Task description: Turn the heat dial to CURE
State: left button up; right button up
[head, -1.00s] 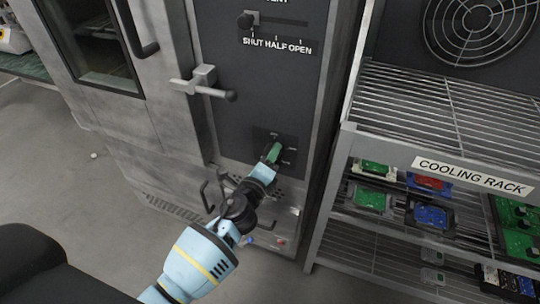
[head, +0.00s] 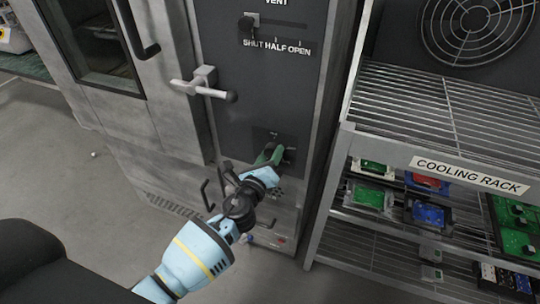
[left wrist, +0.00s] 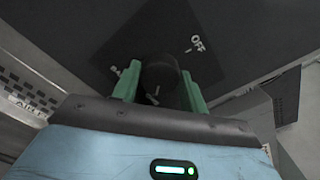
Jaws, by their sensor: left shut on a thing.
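The heat dial (left wrist: 160,78) is a dark round knob on a black plate low on the oven's dark panel. In the left wrist view it sits between the two green fingers of my left gripper (left wrist: 158,92), which is shut on it. The word OFF shows on the plate to its upper right; other marks are too small or hidden to read. In the head view my left gripper (head: 270,155) reaches the dial plate (head: 283,137) from below and partly covers the dial. My right gripper is not in view.
Above is the VENT slider (head: 247,23) marked SHUT, HALF, OPEN. A door handle lever (head: 203,84) sticks out to the upper left. A cooling rack (head: 440,165) with several circuit boards stands close on the right. Grey floor (head: 60,160) lies open at left.

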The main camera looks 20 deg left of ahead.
pick_arm(q)
jog(key=o, duration=1)
jog(key=s, duration=0.7)
jog(key=shift+s+a, duration=0.15)
jog(key=shift+s, duration=0.25)
